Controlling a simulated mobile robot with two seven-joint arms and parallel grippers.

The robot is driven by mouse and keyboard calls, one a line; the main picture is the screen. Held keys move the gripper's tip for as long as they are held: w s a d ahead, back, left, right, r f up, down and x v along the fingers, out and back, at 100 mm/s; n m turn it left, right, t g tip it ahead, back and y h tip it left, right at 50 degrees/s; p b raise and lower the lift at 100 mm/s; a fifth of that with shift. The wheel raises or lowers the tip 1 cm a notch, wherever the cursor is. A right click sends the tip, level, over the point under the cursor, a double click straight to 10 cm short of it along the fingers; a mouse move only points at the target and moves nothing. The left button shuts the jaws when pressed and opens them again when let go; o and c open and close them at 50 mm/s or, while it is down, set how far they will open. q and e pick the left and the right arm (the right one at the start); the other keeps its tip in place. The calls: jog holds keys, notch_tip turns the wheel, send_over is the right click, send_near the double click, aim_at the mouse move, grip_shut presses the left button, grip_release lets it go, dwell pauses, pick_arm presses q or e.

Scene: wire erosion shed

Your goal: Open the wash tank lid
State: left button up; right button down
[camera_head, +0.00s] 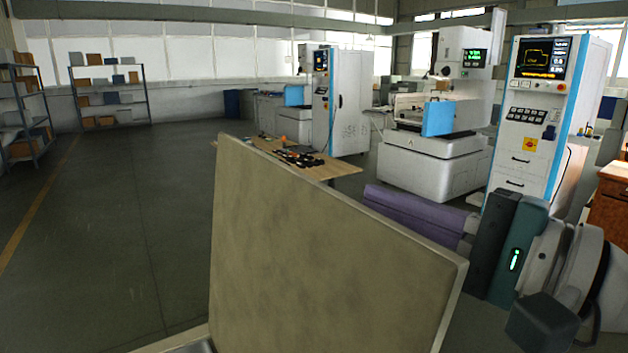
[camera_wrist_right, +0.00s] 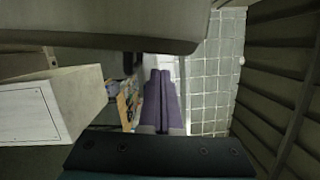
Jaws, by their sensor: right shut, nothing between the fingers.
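The wash tank lid (camera_head: 325,245) stands raised and tilted as a large beige panel in the front middle of the head view. A pale strip of the tank rim (camera_head: 175,338) shows at the bottom edge; the rest of the tank is out of frame. My right gripper (camera_head: 372,196) is just beyond the lid's right upper edge, its purple fingers pointing left. I cannot tell whether they touch the lid. In the right wrist view the two purple fingers (camera_wrist_right: 160,75) lie side by side, shut and empty. My left gripper is not in view.
A wooden table (camera_head: 325,168) with dark tools stands behind the lid. White machines (camera_head: 435,160) and a control cabinet (camera_head: 530,130) stand at the back right. Shelves (camera_head: 110,95) line the far left. The floor on the left (camera_head: 110,220) is clear.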

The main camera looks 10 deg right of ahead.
aim_at(347, 205)
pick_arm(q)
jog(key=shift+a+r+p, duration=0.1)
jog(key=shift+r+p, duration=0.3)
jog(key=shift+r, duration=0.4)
pick_arm(e)
jog(key=shift+s+a+r, duration=0.15)
jog(key=shift+s+a, duration=0.15)
jog(key=shift+a, duration=0.5)
jog(key=shift+n, duration=0.4)
jog(key=a+p, duration=0.1)
jog(key=s+a+r+p, duration=0.1)
jog(key=a+p, duration=0.1)
jog(key=p, duration=0.1)
jog(key=shift+s+a+r, duration=0.15)
jog(key=shift+a+r, duration=0.15)
pick_arm(q)
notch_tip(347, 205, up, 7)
jog(key=p, duration=0.3)
pick_arm(e)
jog(key=s+a+n, duration=0.1)
jog(key=s+a, duration=0.1)
jog(key=a, duration=0.4)
jog(key=shift+f+n, duration=0.15)
jog(key=shift+n, duration=0.25)
